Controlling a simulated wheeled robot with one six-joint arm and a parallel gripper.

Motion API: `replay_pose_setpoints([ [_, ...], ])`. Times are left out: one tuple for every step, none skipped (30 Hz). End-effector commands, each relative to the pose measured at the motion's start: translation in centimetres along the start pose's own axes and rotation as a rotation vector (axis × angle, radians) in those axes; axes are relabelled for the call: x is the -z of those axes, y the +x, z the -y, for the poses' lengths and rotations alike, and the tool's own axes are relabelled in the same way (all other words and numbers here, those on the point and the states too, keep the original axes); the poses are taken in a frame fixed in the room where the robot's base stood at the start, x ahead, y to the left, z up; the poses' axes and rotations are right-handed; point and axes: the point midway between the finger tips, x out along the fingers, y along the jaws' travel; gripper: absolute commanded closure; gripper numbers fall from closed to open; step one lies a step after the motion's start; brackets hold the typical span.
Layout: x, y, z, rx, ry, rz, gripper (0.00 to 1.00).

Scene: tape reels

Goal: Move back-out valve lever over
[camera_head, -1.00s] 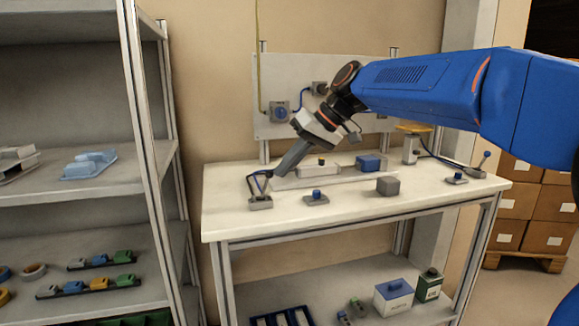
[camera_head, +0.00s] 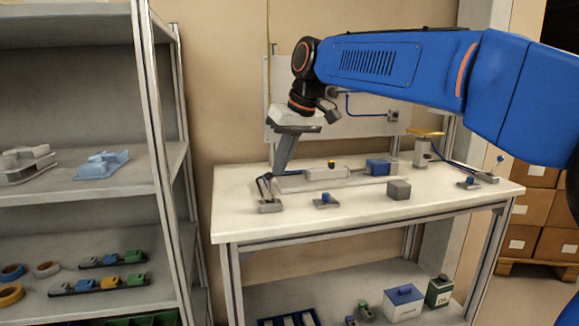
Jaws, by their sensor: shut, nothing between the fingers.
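The worktable (camera_head: 230,226) carries several small fittings. A small metal fitting (camera_head: 270,207) with a slanted dark and blue upper part stands at its left front. Which part is the back-out valve lever cannot be told for sure. My gripper (camera_head: 280,170) points down, tilted slightly left, with its tip just above and behind this fitting. It looks shut and empty; whether it touches the fitting is unclear. A small base with a blue knob (camera_head: 325,199) sits to the right. At the far right a blue ball-topped lever (camera_head: 500,159) stands on a grey base.
A grey block (camera_head: 399,190), a blue block (camera_head: 378,167) on a long plate and a second blue-knobbed base (camera_head: 468,183) are on the table. A pale panel (camera_head: 375,125) rises behind. A shelf rack (camera_head: 160,120) stands left. My blue arm reaches in from the right.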

Motion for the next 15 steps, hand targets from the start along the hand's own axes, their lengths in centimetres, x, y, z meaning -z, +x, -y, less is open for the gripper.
replay_pose_setpoints([
  [0.27,0.07,0.66,-0.029,-0.016,0.013,1.00],
  [0.19,0.03,0.49,-0.031,-0.013,0.014,1.00],
  [0.13,0.02,0.35,-0.029,-0.010,0.013,1.00],
  [0.12,0.01,0.32,-0.029,-0.009,0.013,1.00],
  [0.12,0.01,0.31,-0.028,-0.009,0.012,1.00],
  [0.12,0.01,0.31,-0.028,-0.009,0.012,1.00],
  [0.12,0.02,0.30,-0.028,-0.009,0.012,1.00],
  [0.13,0.01,0.30,-0.028,-0.009,0.012,1.00],
  [0.14,-0.02,0.30,-0.027,-0.009,0.012,1.00],
  [0.15,-0.05,0.31,-0.027,-0.009,0.012,1.00],
  [0.17,-0.10,0.31,-0.027,-0.009,0.012,1.00],
  [0.21,-0.18,0.32,-0.027,-0.009,0.012,1.00],
  [0.24,-0.26,0.33,-0.027,-0.009,0.012,1.00],
  [0.28,-0.36,0.34,-0.027,-0.009,0.012,1.00],
  [0.34,-0.51,0.36,-0.027,-0.009,0.012,1.00],
])
